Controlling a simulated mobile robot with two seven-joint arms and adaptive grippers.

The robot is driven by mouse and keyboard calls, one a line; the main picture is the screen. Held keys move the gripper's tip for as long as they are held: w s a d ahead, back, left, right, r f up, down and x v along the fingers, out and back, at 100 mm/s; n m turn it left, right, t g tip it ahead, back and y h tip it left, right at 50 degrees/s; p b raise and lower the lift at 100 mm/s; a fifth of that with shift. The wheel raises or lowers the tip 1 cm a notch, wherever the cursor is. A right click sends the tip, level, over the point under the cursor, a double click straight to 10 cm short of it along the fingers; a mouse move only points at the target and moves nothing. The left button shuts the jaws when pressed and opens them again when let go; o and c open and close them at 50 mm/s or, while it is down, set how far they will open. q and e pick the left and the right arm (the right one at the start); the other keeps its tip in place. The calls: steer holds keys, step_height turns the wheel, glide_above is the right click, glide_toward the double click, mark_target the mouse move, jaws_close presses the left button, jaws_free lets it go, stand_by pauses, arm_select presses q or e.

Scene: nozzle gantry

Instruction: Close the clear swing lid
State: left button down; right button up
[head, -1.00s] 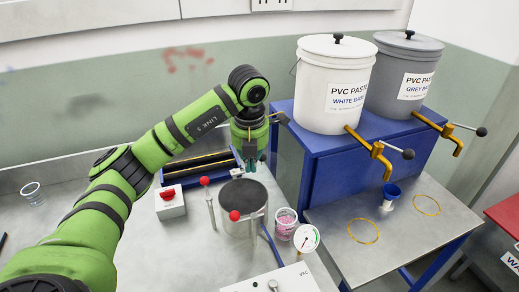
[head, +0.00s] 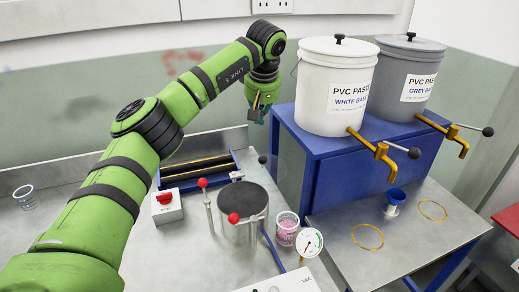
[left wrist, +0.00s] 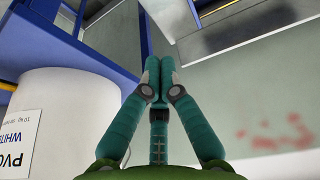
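A round metal pot (head: 238,230) stands on the bench, with a dark round area (head: 243,200) filling its top. I cannot pick out the clear lid's edge, nor tell its angle. A small bracket (head: 237,175) and a black knob (head: 262,159) show just behind the pot's rim. Two red-knobbed clamps (head: 203,183) (head: 234,218) stand at the pot's left and front. My left gripper (head: 256,112) is raised above and behind the pot, apart from it. In the left wrist view its teal fingers (left wrist: 160,66) meet at the tips with nothing between them. My right gripper is out of view.
The blue stand (head: 345,165) with the white bucket (head: 333,95) and grey bucket (head: 400,85) is close right of my left gripper. A blue-framed rack (head: 196,170) lies behind.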

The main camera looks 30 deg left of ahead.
arm_select(q)
steer(key=m, duration=0.1)
steer(key=p, duration=0.2)
glide_above(258, 155)
steer(key=f, duration=0.8)
steer(key=shift+w+a+f, duration=0.15)
steer(key=shift+a+f, duration=0.15)
steer(key=shift+f, duration=0.05)
steer(key=shift+d+f, duration=0.15)
steer(key=shift+d, duration=0.05)
steer(key=shift+s+d+f+p, duration=0.15)
steer(key=shift+s+d+p, duration=0.25)
steer(key=shift+s+d, duration=0.25)
steer(key=shift+s+d+f+p, duration=0.15)
steer(key=shift+s+d+p, duration=0.3)
steer(key=shift+s, duration=0.35)
steer(key=shift+d+m, duration=0.1)
steer(key=shift+m, duration=0.2)
steer(key=shift+s+d+m, duration=0.15)
steer(key=shift+d+m, duration=0.05)
steer(key=shift+m, duration=0.1)
